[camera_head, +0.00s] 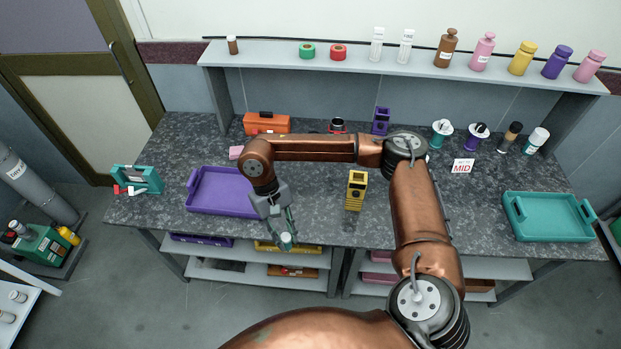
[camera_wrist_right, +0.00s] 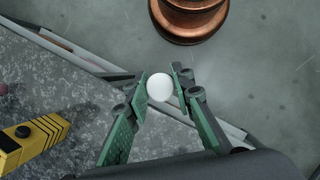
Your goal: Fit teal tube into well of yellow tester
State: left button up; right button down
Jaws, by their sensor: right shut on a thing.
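My right gripper (camera_head: 284,234) hangs past the front edge of the counter and is shut on a small tube with a white round end. The tube (camera_head: 287,240) looks teal below the white end, though the fingers hide most of it. In the right wrist view only its white end (camera_wrist_right: 161,89) shows between the green finger pads. My left gripper is not in view.
A purple tray (camera_head: 222,210) lies left of the gripper, and a teal tray (camera_head: 548,232) at the far right. An orange toolbox (camera_head: 267,123) and a purple stand (camera_head: 381,121) are at the back. Several jars stand back right, near a MID sign (camera_head: 461,167). Counter around the tester is clear.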

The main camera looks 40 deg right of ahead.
aim_at(355, 192)
jog(key=u, duration=0.15)
jog(key=i, duration=1.5)
jog(key=z, duration=1.7)
